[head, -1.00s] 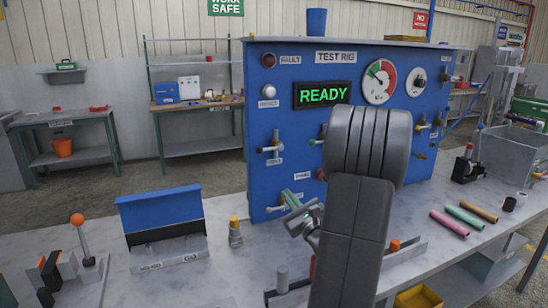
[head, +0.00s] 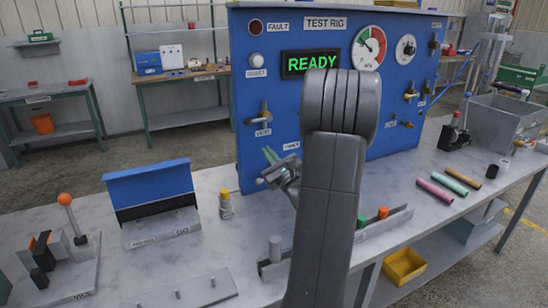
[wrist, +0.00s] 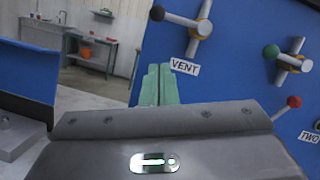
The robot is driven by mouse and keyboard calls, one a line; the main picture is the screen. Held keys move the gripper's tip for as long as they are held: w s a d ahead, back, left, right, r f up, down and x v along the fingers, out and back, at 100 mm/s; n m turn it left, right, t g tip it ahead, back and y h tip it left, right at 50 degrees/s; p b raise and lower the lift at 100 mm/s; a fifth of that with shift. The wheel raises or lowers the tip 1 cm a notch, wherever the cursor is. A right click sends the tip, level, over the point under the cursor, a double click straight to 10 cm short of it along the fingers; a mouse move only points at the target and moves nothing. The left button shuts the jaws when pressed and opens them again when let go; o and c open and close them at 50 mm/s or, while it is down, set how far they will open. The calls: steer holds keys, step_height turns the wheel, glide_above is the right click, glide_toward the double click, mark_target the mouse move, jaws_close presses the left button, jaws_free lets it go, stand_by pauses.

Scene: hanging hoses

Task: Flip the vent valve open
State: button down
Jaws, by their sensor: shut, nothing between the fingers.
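The vent valve (head: 264,109) is on the left part of the blue test rig panel, above its VENT label (head: 263,133). In the wrist view the vent valve (wrist: 203,28) has a brass hub, a grey pipe and a lever pointing left to a black knob (wrist: 157,13). The lever lies across the pipe. My gripper (head: 268,153) is just below the VENT label in the head view. In the wrist view the green fingers of my gripper (wrist: 160,70) are together and empty, left of and below the label. They appear apart from the valve.
A valve with a green knob (wrist: 270,52) and a red knob (wrist: 294,102) are to the right in the wrist view. My arm hides part of the panel.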

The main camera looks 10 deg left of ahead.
mark_target(258, 120)
steer(key=w+a+r+p, duration=0.2)
steer(key=w+a+r, duration=0.2)
steer(key=shift+a+r, duration=0.3)
steer(key=shift+a, duration=0.1)
